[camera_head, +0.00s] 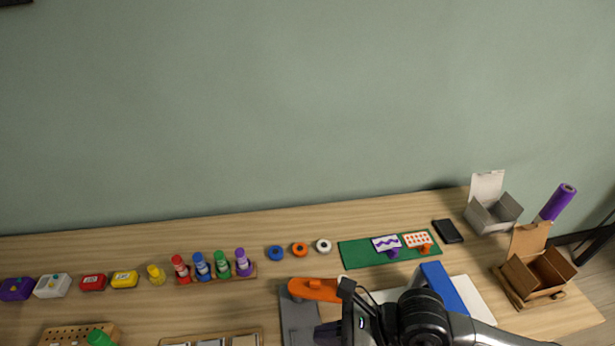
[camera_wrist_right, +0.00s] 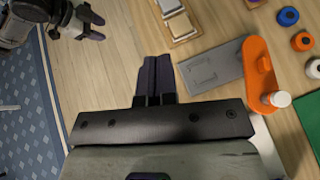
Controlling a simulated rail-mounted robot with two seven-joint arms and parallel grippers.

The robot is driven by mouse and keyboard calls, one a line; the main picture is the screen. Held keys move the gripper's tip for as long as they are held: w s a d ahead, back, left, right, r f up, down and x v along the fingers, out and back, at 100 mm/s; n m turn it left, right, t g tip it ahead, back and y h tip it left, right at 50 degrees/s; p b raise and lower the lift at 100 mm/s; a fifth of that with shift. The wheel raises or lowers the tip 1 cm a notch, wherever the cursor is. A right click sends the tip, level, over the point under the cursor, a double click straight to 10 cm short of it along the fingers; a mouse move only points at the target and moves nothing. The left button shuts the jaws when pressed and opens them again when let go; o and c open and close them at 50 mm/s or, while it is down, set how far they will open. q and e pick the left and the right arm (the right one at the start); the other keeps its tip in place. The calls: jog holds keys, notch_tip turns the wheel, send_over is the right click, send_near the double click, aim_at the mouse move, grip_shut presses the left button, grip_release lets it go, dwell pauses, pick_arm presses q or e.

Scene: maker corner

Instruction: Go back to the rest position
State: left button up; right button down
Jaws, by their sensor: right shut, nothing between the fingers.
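My right gripper (camera_head: 328,333) reaches in over the front of the table, at the lower edge of the head view. In the right wrist view its dark fingers (camera_wrist_right: 155,78) are together, with nothing between them. They are near the grey plate (camera_wrist_right: 212,70) and not holding it. My left gripper (camera_wrist_right: 92,22) shows at the upper left of the right wrist view, by the table's front edge. Its two fingertips look apart and empty. The left arm does not show in the head view.
An orange tool (camera_head: 316,290) lies by the grey plate (camera_head: 299,322). A blue box (camera_head: 442,288) is just behind my right arm. Tape rolls (camera_head: 300,249), a green mat (camera_head: 362,254) and an open cardboard box (camera_head: 538,275) stand further off. Blue carpet (camera_wrist_right: 28,110) borders the table.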

notch_tip(320, 180, up, 12)
jog(key=w+a+r+m+t+y, duration=0.1)
jog(key=a+m+t+y, duration=0.15)
jog(key=m+y, duration=0.35)
jog(key=w+d+r+m+t+h, duration=0.3)
jog(key=d+r+m+t, duration=0.3)
jog(key=m+t, duration=0.45)
jog(key=w+d+r+m+t+h, duration=0.4)
jog(key=r+m+t, duration=0.4)
jog(key=m, duration=0.4)
jog(key=w+d+f+m+g+h, duration=0.1)
jog(key=d+f+m+g+h, duration=0.65)
jog(key=f+m+h, duration=0.7)
jog(key=s+d+f+m+g+y, duration=0.1)
jog(key=s+f+m+g, duration=0.1)
jog(key=s+f, duration=0.55)
jog(key=s+d+f+m+g+y, duration=0.1)
jog(key=s+d+f+m+g, duration=0.2)
jog(key=f, duration=0.7)
jog(key=s+f+m+g+y, duration=0.2)
jog(key=s+f, duration=0.4)
jog(key=f, duration=0.3)
jog(key=s+f+g, duration=0.4)
jog(key=s+f, duration=0.4)
jog(key=s, duration=0.5)
notch_tip(320, 180, up, 30)
jog(key=w+p, duration=0.1)
jog(key=p, duration=2.8)
jog(key=shift+w+a, duration=0.15)
jog(key=shift+a, duration=0.2)
